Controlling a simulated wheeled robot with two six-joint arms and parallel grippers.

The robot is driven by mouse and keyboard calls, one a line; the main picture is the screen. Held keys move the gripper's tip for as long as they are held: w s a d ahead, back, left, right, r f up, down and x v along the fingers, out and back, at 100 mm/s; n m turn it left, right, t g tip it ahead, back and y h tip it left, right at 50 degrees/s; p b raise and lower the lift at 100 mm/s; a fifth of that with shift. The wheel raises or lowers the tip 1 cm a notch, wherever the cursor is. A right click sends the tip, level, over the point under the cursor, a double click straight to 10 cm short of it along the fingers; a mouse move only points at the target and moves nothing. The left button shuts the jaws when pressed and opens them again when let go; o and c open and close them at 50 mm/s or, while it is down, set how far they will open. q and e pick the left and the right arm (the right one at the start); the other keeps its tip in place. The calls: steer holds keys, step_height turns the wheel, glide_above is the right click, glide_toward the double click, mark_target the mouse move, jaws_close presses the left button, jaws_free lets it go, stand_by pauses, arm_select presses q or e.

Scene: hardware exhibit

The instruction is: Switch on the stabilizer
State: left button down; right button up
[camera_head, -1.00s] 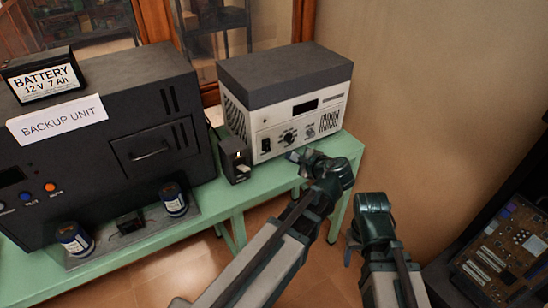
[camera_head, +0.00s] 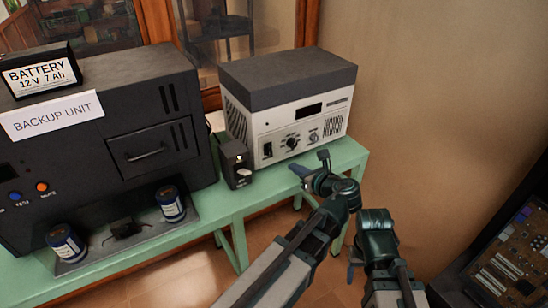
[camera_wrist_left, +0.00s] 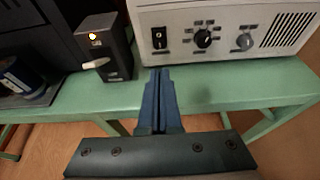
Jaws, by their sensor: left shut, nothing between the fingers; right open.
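A white box with a dark grey top (camera_head: 288,90), which I take to be the stabilizer, stands on the green bench. Its front has a black rocker switch (camera_head: 267,150), a black knob (camera_head: 291,142) and a grey knob (camera_head: 313,136). The left wrist view shows the rocker (camera_wrist_left: 159,38) close up; I cannot tell its position. My left gripper (camera_head: 298,168) is shut and empty, in front of and below the panel, apart from the switch. Its closed blue fingers (camera_wrist_left: 158,75) point toward the box below the rocker. My right gripper (camera_head: 354,267) hangs low at the right, open, mostly hidden.
A small black box (camera_head: 237,164) with a lit lamp and pale lever stands left of the white box. The black backup unit (camera_head: 105,150) fills the left, with a battery (camera_head: 38,72) on top. Green bench (camera_head: 345,152) is bare at right. A circuit board (camera_head: 510,260) is far right.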

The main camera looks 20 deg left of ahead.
arm_select(q)
steer(key=shift+a, duration=0.1)
steer(key=b, duration=0.5)
glide_toward(270, 153)
steer(key=x, duration=0.5)
steer(key=shift+a+f, duration=0.15)
steer(key=shift+f, duration=0.15)
steer(key=shift+w+a+f, duration=0.15)
steer(key=shift+w+a, duration=0.3)
steer(key=shift+a, duration=0.1)
steer(key=shift+a+f, duration=0.1)
steer(key=shift+f, duration=0.1)
steer(key=shift+w, duration=0.1)
steer(key=shift+r, duration=0.2)
